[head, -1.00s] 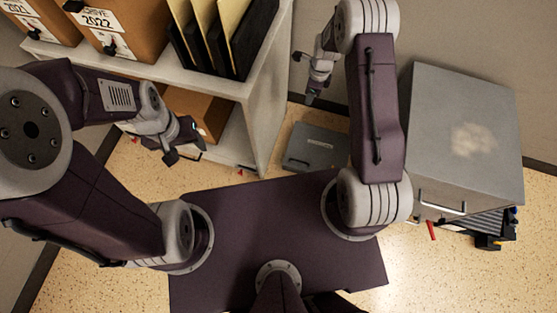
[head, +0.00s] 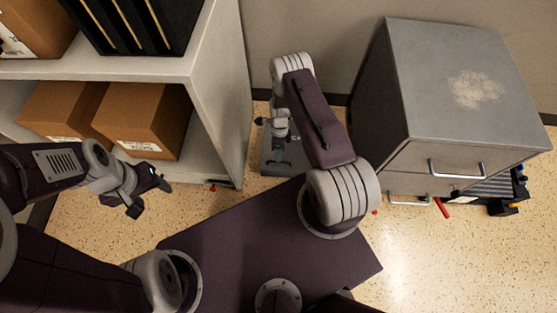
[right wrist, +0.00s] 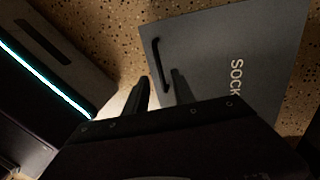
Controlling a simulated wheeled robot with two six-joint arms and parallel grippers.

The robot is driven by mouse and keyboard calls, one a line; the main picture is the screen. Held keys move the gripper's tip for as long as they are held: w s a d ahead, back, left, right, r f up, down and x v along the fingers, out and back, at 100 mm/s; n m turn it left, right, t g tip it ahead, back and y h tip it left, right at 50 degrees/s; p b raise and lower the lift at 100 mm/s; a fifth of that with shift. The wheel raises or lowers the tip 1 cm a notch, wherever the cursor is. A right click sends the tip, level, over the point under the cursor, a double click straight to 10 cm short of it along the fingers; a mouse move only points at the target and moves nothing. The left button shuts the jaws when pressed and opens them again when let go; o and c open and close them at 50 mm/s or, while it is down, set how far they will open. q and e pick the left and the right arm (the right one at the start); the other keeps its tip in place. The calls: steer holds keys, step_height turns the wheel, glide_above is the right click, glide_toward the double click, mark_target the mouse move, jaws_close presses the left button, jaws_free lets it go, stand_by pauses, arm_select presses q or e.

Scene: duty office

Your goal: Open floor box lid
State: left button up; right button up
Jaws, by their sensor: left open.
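The floor box lid (right wrist: 225,75) is a flat grey plate with white lettering starting "SOCK" in the right wrist view. A dark bar handle (right wrist: 158,60) lies along its left edge. The lid looks flat and closed. In the head view the floor box (head: 297,160) is on the floor between shelf and cabinet, partly hidden by my right arm. My right gripper (head: 279,147) hangs above it. My left gripper (head: 151,198) is open and empty, beside the shelf.
A light shelf unit (head: 222,100) with cardboard boxes (head: 147,110) and black binders stands at the left. A grey drawer cabinet (head: 420,90) stands at the right. A red item (head: 441,208) and a black device (head: 495,190) lie beside the cabinet. Speckled floor is clear at lower right.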

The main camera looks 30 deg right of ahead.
steer(key=f, duration=0.1)
steer(key=f+b, duration=0.1)
steer(key=f, duration=0.2)
steer(key=shift+s+a+b, duration=0.2)
steer(key=shift+s+b, duration=0.1)
arm_select(q)
step_height(320, 180, down, 2)
steer(key=shift+f, duration=0.2)
arm_select(e)
jaws_close()
steer(key=shift+r, duration=0.1)
stand_by(0.6)
